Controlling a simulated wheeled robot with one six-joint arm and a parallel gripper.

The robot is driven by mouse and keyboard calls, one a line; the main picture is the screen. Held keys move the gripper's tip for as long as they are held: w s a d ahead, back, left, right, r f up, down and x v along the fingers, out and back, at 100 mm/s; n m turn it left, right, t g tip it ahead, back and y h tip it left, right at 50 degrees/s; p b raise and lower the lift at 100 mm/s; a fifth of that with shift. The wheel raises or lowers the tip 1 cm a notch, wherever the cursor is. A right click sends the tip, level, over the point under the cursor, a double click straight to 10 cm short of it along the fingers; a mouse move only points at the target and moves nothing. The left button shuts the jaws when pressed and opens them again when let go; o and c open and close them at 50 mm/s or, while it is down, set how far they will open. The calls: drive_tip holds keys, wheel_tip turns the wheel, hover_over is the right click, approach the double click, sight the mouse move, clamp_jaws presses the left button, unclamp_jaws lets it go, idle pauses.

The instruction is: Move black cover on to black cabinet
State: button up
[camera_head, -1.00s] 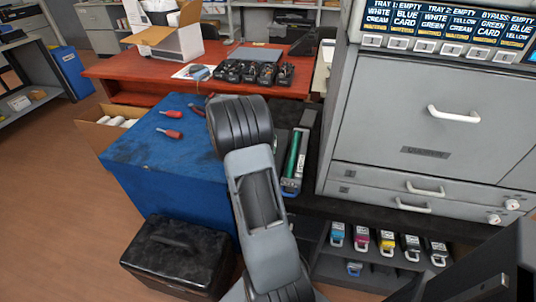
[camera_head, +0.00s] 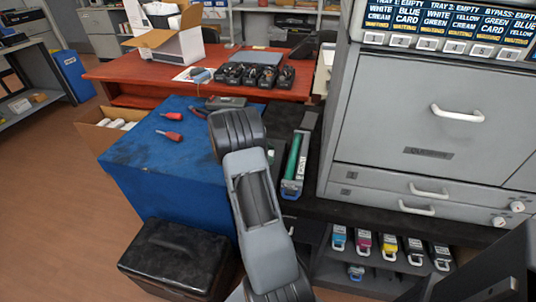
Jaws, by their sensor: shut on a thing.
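My arm's grey link and black rounded joint stand in the middle of the picture. My gripper is not seen; it is hidden behind the arm. A dark flat piece (camera_head: 226,102) shows at the far edge of the blue cabinet (camera_head: 165,185), just behind the black joint; I cannot tell whether it is the black cover. A low black cabinet (camera_head: 340,213) stands right of my arm, with a dark top and an open shelf below. A green roller unit (camera_head: 294,162) in a grey frame lies on its top at the left.
Red-handled screwdrivers (camera_head: 171,116) lie on the blue cabinet. A black box (camera_head: 172,258) stands on the floor before it. A large grey printer (camera_head: 425,120) stands at right. Colored cartridges (camera_head: 363,242) fill the shelf. A red table (camera_head: 130,80) stands behind.

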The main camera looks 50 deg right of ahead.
drive_tip(key=shift+f, duration=0.1)
drive_tip(key=o, duration=0.5)
drive_tip(key=shift+f, duration=0.1)
drive_tip(key=o, duration=0.4)
drive_tip(key=shift+o, duration=0.2)
